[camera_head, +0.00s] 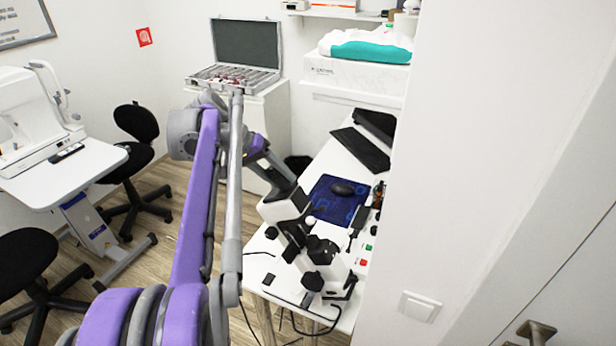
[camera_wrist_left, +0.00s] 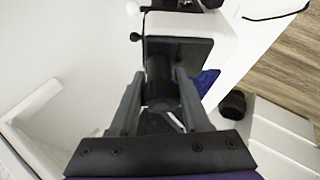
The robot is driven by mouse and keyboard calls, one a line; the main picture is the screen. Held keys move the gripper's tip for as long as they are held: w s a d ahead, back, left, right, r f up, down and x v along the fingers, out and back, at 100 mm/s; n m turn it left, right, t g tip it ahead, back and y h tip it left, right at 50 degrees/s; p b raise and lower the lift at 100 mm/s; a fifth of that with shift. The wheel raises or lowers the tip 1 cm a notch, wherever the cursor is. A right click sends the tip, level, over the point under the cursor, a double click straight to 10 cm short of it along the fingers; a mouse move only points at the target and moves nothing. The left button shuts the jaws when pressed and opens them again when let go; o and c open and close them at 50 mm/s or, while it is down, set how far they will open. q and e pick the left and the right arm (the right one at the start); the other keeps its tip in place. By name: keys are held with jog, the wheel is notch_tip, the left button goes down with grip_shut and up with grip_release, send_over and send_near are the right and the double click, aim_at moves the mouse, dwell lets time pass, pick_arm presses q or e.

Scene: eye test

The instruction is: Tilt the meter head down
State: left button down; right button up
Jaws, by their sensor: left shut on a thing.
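The meter (camera_head: 322,262) is a white and black desktop instrument on the white table, at the lower middle of the head view. Its head (camera_head: 285,207) is tilted, with its upper end toward my left gripper (camera_head: 288,187). In the left wrist view, the two grey fingers of my left gripper (camera_wrist_left: 160,78) are shut on a black cylindrical part of the meter head (camera_wrist_left: 160,88). The white housing of the meter (camera_wrist_left: 205,32) shows just beyond. In the head view, the fingertips are partly hidden. My right gripper is not in view.
The white table (camera_head: 335,165) also holds a dark blue mat (camera_head: 327,208) with a black mouse and a black keyboard (camera_head: 362,148). A wall (camera_head: 480,150) stands close on the right. Black stools (camera_head: 137,125) stand on the left floor. An open case (camera_head: 245,60) sits on a cabinet behind.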

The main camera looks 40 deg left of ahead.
pick_arm(q)
jog(key=s+a+f+t+h, duration=0.1)
jog(key=a+f+h, duration=0.1)
jog(key=a, duration=0.5)
jog(key=shift+s+f+n, duration=0.3)
jog(key=shift+s+f, duration=0.1)
jog(key=shift+f, duration=0.35)
jog(key=shift+a, duration=0.15)
jog(key=c, duration=0.8)
grip_release()
jog(key=shift+b, duration=0.3)
jog(key=shift+o, duration=1.3)
jog(key=shift+a+f, duration=0.15)
jog(key=shift+a, duration=0.05)
jog(key=shift+d, duration=0.1)
jog(key=shift+s, duration=0.1)
